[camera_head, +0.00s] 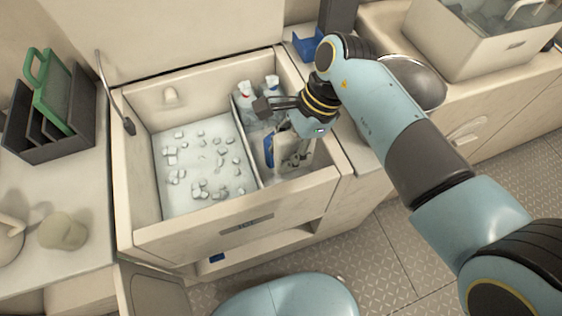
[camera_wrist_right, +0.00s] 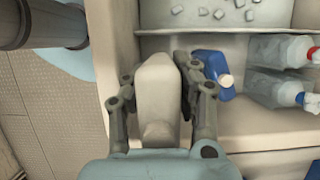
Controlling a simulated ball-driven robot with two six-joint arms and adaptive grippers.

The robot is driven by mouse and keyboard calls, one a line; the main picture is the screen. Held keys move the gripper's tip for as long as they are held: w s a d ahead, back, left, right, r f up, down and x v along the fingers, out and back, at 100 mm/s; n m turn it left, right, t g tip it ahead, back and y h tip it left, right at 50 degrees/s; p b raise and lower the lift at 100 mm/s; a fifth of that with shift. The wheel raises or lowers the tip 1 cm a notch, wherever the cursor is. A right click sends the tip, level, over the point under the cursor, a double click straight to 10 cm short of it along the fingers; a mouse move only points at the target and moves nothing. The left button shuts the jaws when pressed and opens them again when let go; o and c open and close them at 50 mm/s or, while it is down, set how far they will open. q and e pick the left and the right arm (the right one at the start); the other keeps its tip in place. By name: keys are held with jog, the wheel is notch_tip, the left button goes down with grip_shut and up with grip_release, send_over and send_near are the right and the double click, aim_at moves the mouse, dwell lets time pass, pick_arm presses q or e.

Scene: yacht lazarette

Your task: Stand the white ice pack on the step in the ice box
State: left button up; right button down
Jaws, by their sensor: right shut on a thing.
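My right gripper (camera_head: 297,152) is shut on the white ice pack (camera_head: 284,142) and holds it over the right-hand compartment of the ice box (camera_head: 240,226). In the right wrist view the pack (camera_wrist_right: 157,88) sits upright between the two fingers of the gripper (camera_wrist_right: 156,78). The head view does not show clearly whether its base touches the step (camera_head: 287,175), the raised floor of that compartment. A blue bottle-like container (camera_head: 268,149) stands just beside the pack, also seen in the right wrist view (camera_wrist_right: 212,68). My left gripper is out of view.
Two clear bottles (camera_head: 244,90) stand at the back of the same compartment. A thin divider (camera_head: 247,158) separates it from the left part with loose ice cubes (camera_head: 205,185). The box's front wall and right rim are close to the gripper.

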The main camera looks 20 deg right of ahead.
aim_at(286, 172)
notch_tip(286, 172, down, 5)
jog(key=b, duration=0.3)
jog(key=shift+f+b, duration=0.55)
jog(key=shift+f, duration=1.2)
jog(key=shift+f+b, duration=0.4)
jog(key=shift+f, duration=0.25)
jog(key=c, duration=1.3)
grip_release()
